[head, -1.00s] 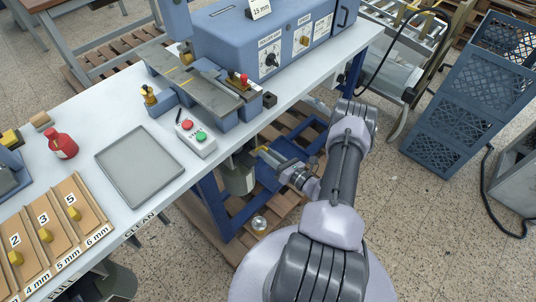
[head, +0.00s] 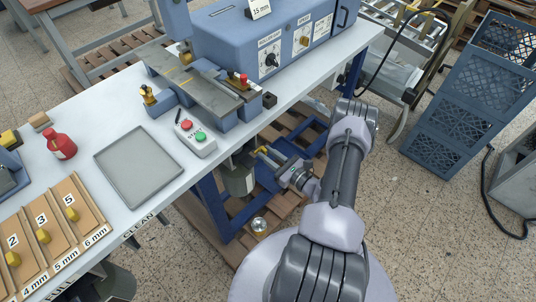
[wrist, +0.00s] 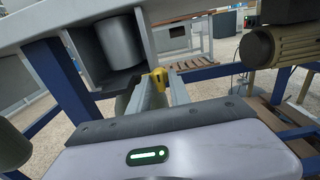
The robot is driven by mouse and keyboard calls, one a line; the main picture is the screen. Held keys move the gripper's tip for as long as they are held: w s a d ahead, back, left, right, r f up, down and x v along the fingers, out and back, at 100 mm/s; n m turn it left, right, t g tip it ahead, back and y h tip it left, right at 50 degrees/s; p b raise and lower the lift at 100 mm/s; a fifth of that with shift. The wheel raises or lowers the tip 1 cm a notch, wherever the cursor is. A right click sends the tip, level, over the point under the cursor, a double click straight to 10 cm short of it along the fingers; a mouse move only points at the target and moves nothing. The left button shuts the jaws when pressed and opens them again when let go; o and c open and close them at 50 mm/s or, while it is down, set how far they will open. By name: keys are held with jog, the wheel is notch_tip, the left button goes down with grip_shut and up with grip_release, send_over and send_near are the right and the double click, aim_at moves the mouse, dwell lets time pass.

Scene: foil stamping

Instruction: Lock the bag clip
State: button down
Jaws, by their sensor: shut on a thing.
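The bag clip looks to be the small yellow piece (wrist: 158,80) in the middle of the wrist view. My gripper (wrist: 163,85) is shut on it, with one pale finger on each side. In the head view my gripper (head: 265,154) is low beside the table's front edge, with the yellow piece (head: 262,149) at its fingertips. A grey-green rounded body (head: 238,180), perhaps the bag, hangs under the table just left of the gripper. Whether the clip is locked cannot be told.
A grey housing with a cylinder (wrist: 121,40) is close above left of my fingers. A motor-like cylinder (wrist: 272,47) is at right. Blue table legs (head: 209,207) stand close by. The tabletop with the blue machine (head: 240,35) is above.

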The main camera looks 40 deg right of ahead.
jog(key=c, duration=1.5)
grip_release()
jog(key=shift+o, duration=0.2)
jog(key=s+d+p, duration=0.1)
jog(key=s+p, duration=0.2)
jog(key=s, duration=1.4)
jog(key=shift+s+d, duration=0.15)
jog(key=shift+s, duration=0.05)
